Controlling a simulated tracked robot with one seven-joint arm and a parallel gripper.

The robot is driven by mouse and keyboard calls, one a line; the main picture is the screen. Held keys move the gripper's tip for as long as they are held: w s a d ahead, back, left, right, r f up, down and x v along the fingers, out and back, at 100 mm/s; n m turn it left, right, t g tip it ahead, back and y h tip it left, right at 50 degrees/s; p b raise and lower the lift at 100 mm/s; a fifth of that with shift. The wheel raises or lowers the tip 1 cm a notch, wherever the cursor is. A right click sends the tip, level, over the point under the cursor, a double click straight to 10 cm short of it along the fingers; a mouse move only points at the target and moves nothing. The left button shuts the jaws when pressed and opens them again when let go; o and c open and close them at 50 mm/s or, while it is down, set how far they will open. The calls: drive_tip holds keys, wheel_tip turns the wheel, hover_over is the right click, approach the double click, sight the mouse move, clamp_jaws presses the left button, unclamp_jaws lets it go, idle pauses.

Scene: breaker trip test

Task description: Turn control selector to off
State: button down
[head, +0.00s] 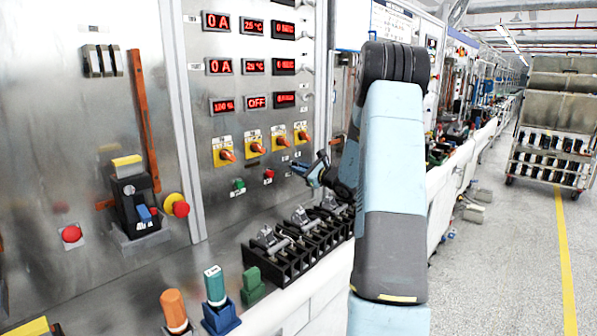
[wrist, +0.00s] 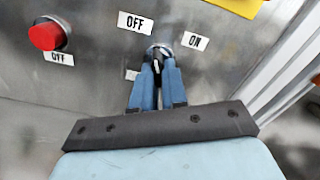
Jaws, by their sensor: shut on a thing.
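The control selector (wrist: 159,49) shows in the wrist view as a small knob with a round metal collar on the steel panel. An OFF label sits at its upper left and an ON label at its right. My gripper (wrist: 157,68) is shut on the selector, with one blue finger on each side of its dark handle. The fingers hide much of the handle, so I cannot tell which label it points to. In the head view my gripper (head: 301,170) is against the panel, and the selector is hard to make out there.
A red push button (wrist: 46,36) is left of the selector in the wrist view. Orange rotary switches (head: 254,147) on yellow plates are above, and a row of black breakers (head: 290,253) stands on the ledge below my arm.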

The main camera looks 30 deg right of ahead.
drive_tip(key=shift+w+a+r+n, duration=0.1)
drive_tip(key=shift+n, duration=0.75)
drive_tip(key=shift+a+r+n, duration=0.1)
drive_tip(key=shift+n, duration=0.75)
drive_tip(key=shift+f, duration=0.1)
drive_tip(key=c, duration=1.2)
unclamp_jaws()
drive_tip(key=shift+o, duration=0.2)
drive_tip(key=shift+d, duration=0.1)
drive_tip(key=v, duration=1.4)
